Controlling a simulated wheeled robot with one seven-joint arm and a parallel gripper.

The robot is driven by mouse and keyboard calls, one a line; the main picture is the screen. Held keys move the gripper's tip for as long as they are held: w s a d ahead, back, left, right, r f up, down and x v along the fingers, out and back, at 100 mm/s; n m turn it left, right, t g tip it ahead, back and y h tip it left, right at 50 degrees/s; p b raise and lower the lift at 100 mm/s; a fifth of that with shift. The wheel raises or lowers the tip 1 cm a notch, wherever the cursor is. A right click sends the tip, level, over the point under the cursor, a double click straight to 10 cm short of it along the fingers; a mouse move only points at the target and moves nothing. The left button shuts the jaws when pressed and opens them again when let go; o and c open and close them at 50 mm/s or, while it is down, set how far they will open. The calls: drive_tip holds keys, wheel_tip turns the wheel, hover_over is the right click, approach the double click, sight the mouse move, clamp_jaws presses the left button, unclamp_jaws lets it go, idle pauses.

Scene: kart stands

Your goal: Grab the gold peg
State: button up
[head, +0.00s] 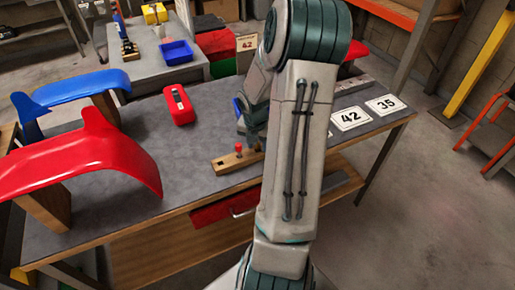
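A wooden peg block (226,165) lies on the grey tabletop of the workbench. A red-topped peg (238,149) stands upright in it. My gripper (250,145) points down over the right part of the block, just right of the red peg. My arm and gripper hide the block's right end. I cannot clearly make out a gold peg; one may be behind or between the fingers. The fingers are too small and too covered to tell whether they are open, shut or holding anything.
A red case (180,105) lies left of the block. Red (85,165) and blue (80,88) curved panels fill the bench's left side. A red drawer (222,209) sits below the front edge.

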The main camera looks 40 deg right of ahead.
clamp_jaws()
drive_tip(key=shift+r, duration=0.15)
